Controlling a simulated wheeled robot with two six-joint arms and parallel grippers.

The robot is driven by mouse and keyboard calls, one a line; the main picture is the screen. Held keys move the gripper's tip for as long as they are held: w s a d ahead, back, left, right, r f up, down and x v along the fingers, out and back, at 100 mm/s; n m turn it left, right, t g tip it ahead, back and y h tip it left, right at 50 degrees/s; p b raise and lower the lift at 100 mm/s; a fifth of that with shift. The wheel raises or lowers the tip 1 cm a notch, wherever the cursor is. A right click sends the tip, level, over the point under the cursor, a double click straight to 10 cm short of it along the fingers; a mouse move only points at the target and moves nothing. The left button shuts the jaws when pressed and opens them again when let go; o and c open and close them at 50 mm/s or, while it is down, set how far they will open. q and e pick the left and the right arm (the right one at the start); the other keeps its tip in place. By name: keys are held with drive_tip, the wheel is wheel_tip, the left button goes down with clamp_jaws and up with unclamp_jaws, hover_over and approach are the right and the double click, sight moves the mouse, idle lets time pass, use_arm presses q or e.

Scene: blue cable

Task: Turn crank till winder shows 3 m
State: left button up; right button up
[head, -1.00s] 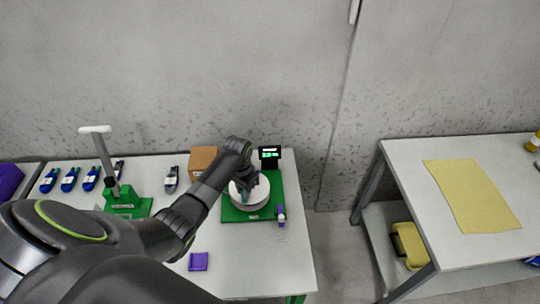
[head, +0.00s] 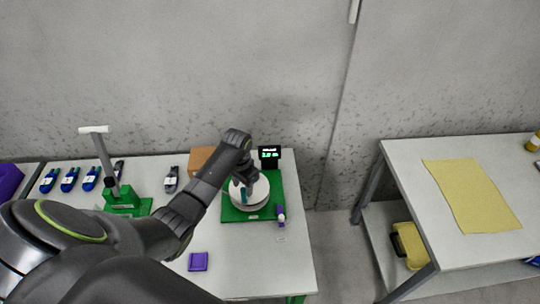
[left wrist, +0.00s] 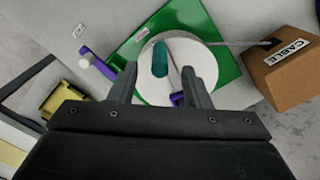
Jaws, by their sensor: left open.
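The winder is a white round drum (head: 262,192) on a green base plate (head: 274,211); the drum (left wrist: 205,62) also shows in the left wrist view. Its teal crank handle (left wrist: 160,60) stands over the drum and shows small in the head view (head: 244,196). A small black display (head: 270,153) with green digits stands behind the drum; the digits are too small to read surely. My left gripper (left wrist: 159,70) is open, its two fingers on either side of the handle; contact cannot be told. My right gripper is out of view.
A brown box labelled CABLE (left wrist: 286,72) stands beside the winder, with a cable running to the drum. A purple-and-white piece (head: 281,215) sits at the plate's right edge. A purple square (head: 198,262) lies in front. A green-based stand (head: 122,200) is left.

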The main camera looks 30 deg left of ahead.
use_arm(q)
drive_tip(key=shift+r, duration=2.75)
